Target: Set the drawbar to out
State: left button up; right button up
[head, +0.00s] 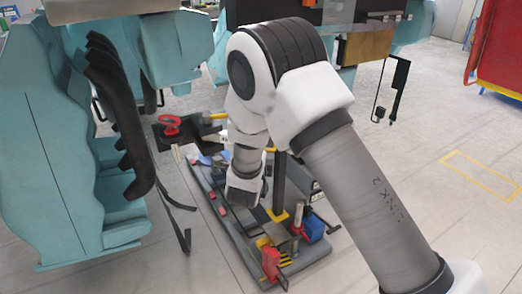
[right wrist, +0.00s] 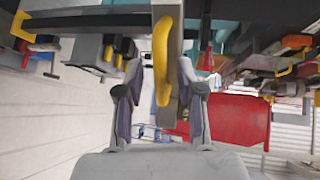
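A curved yellow handle (right wrist: 162,55) on a pale post (right wrist: 177,30) stands between the fingers of my right gripper (right wrist: 158,72) in the right wrist view. It may be the drawbar, but I cannot be sure. The gripper is open, with a gap visible on both sides of the handle. In the head view my right arm reaches down over a grey floor panel (head: 236,243), and its white wrist hides the fingers and whatever lies under them. A small yellow lever (head: 213,116) shows just left of that arm. My left gripper is not in view.
The panel carries a red lever (head: 270,262), a blue block (head: 313,228) and several small parts. Open tiled floor (head: 440,130) lies right.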

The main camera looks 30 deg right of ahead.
jog(key=v, duration=0.7)
jog(key=shift+a, duration=0.15)
